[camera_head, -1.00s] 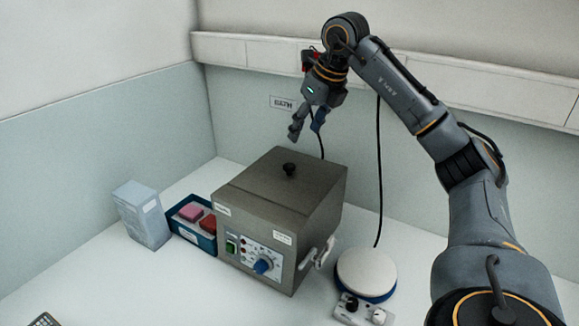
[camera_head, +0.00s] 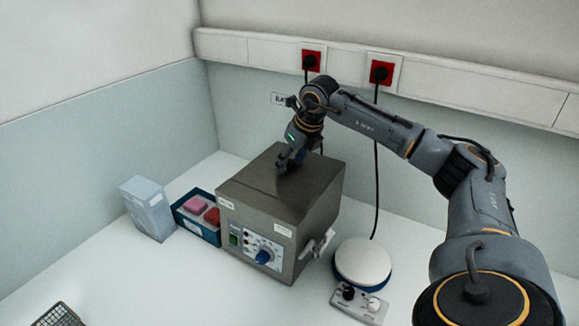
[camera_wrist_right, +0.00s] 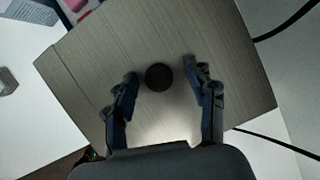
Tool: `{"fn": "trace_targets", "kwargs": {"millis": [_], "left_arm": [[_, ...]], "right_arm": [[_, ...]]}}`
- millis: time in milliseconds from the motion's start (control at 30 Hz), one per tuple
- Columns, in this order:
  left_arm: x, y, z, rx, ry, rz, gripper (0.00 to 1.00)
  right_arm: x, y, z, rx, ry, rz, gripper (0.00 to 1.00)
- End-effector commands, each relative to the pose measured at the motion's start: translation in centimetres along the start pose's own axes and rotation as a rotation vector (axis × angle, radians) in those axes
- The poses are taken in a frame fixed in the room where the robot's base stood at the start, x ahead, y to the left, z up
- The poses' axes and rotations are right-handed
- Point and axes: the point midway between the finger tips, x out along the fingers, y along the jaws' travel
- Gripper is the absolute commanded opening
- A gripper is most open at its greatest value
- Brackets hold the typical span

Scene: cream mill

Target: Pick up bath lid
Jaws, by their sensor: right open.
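The bath is a brown-grey metal box (camera_head: 262,236) with a dial and switches on its front, standing on the white bench. Its flat lid (camera_head: 315,178) closes the top, and the lid also fills much of the right wrist view (camera_wrist_right: 215,40). A round black knob (camera_wrist_right: 159,77) sits on the lid; in the head view the gripper hides it. My right gripper (camera_head: 283,168) points down at the lid. In the wrist view its fingers (camera_wrist_right: 160,90) are open, one on each side of the knob, with gaps to it. My left gripper is out of view.
A blue tray (camera_head: 193,226) with pink and red items and a pale box (camera_head: 147,208) stand left of the bath. A white-topped round device (camera_head: 363,262) stands right of it. Cables hang from red wall sockets (camera_head: 382,72). A wire basket (camera_head: 58,316) is at lower left.

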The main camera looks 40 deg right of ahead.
Motion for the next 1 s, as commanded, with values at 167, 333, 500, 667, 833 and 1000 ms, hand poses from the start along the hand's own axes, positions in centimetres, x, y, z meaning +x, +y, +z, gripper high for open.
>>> {"fn": "trace_targets", "kwargs": {"millis": [167,333,500,667,833,1000], "left_arm": [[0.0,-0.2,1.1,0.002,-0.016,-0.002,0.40],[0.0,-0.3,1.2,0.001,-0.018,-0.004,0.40],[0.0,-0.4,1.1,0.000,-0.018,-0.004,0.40],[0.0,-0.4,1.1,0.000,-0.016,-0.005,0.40],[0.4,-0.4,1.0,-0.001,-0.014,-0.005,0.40],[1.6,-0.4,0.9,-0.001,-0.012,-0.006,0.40]], "right_arm": [[0.0,0.0,0.0,0.000,-0.001,0.000,0.56],[0.0,0.0,0.0,0.000,-0.001,0.000,0.21],[-0.1,0.0,0.1,0.000,-0.003,0.000,0.01],[-0.1,0.0,0.1,0.000,-0.003,0.000,0.00],[-0.4,0.0,0.3,0.000,-0.005,0.000,0.00],[-1.9,0.0,1.0,0.000,-0.010,0.001,0.00]]}}
